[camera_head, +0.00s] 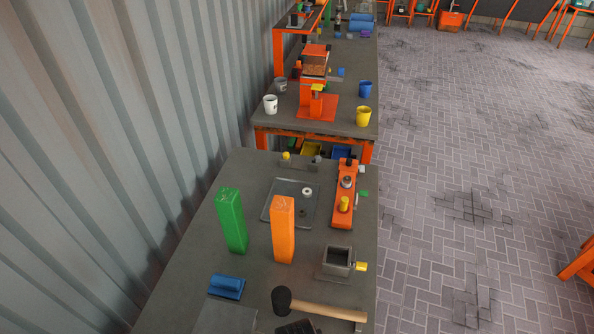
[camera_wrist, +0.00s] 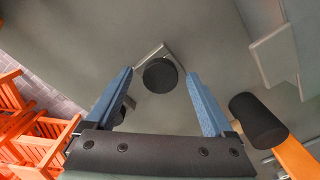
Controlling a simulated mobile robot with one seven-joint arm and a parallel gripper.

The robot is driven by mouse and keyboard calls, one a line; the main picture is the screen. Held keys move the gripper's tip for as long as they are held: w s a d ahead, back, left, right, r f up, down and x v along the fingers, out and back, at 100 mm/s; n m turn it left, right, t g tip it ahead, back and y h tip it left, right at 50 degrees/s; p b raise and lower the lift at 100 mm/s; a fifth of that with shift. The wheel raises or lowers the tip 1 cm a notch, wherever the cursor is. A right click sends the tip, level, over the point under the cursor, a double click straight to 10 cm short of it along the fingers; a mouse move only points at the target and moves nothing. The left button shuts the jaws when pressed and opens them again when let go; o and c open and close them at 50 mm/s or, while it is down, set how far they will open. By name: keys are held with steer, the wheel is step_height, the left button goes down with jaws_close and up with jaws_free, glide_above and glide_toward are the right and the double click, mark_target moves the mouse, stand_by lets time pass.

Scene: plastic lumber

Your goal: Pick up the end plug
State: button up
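A round black piece, which I take to be the end plug (camera_wrist: 160,75), shows in the wrist view beside a thin grey angular edge on the grey bench top (camera_wrist: 215,30). My gripper (camera_wrist: 160,82) is open, with its two blue fingers apart on either side of the black piece in the picture. The fingers do not touch it, and the gap in depth is hard to judge. In the head view I cannot make out the end plug; a dark shape is cut off at the bottom edge, and I cannot tell what it is.
A mallet (camera_head: 325,307) with black head and wooden handle lies close by; it also shows at right in the wrist view (camera_wrist: 258,120). Green (camera_head: 231,220) and orange (camera_head: 283,230) blocks stand upright. A blue piece (camera_head: 227,286) and a grey box (camera_head: 338,262) are near.

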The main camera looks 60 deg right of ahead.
jaws_close()
